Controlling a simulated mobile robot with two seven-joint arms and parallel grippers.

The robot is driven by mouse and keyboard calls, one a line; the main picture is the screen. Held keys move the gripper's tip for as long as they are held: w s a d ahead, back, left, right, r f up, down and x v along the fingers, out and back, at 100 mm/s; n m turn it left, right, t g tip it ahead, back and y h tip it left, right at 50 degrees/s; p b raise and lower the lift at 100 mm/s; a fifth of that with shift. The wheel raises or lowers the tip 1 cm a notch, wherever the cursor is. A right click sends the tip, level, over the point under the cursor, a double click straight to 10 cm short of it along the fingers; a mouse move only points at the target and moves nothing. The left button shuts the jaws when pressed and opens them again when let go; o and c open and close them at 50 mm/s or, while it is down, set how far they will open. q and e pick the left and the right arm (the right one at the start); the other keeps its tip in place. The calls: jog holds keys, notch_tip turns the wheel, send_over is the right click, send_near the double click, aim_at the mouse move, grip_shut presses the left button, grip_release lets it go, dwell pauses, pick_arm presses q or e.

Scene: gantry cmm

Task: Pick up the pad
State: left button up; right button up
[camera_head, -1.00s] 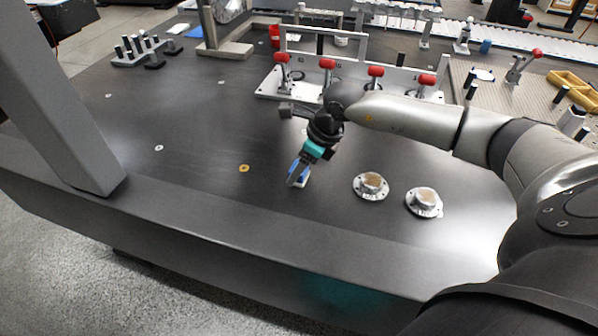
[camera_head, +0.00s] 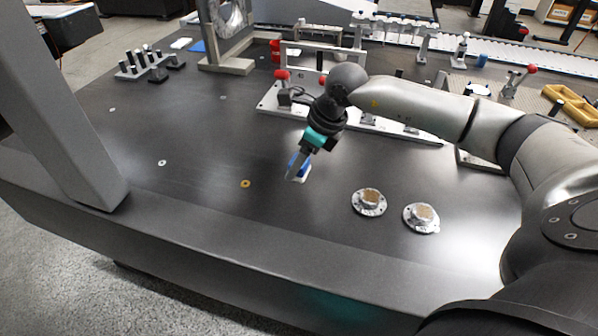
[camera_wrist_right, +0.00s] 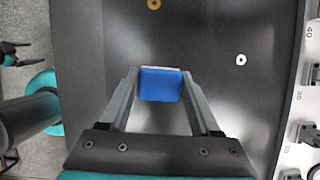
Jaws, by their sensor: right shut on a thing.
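The pad (camera_head: 298,166), blue with a white lower face, shows at the fingertips of my right gripper (camera_head: 296,171) over the dark table (camera_head: 200,140). In the right wrist view the blue pad (camera_wrist_right: 160,85) fills the gap between the two fingertips, with a finger against each side and a pale strip along its far edge. My right gripper (camera_wrist_right: 160,88) is shut on it. I cannot tell for certain how far the pad is above the table.
Two round metal parts with tan tops (camera_head: 369,201) (camera_head: 421,217) sit to the right of the gripper. A fixture with red-knobbed clamps (camera_head: 281,76) stands behind, partly hidden by my arm. A grey upright (camera_head: 60,110) stands at left.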

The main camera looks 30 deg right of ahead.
pick_arm(q)
jog(key=s+a+f+p, duration=0.1)
jog(key=s+a+p, duration=0.2)
jog(key=s, duration=0.3)
jog(key=shift+a+f, duration=0.35)
jog(key=shift+a, duration=0.3)
pick_arm(e)
notch_tip(320, 180, up, 13)
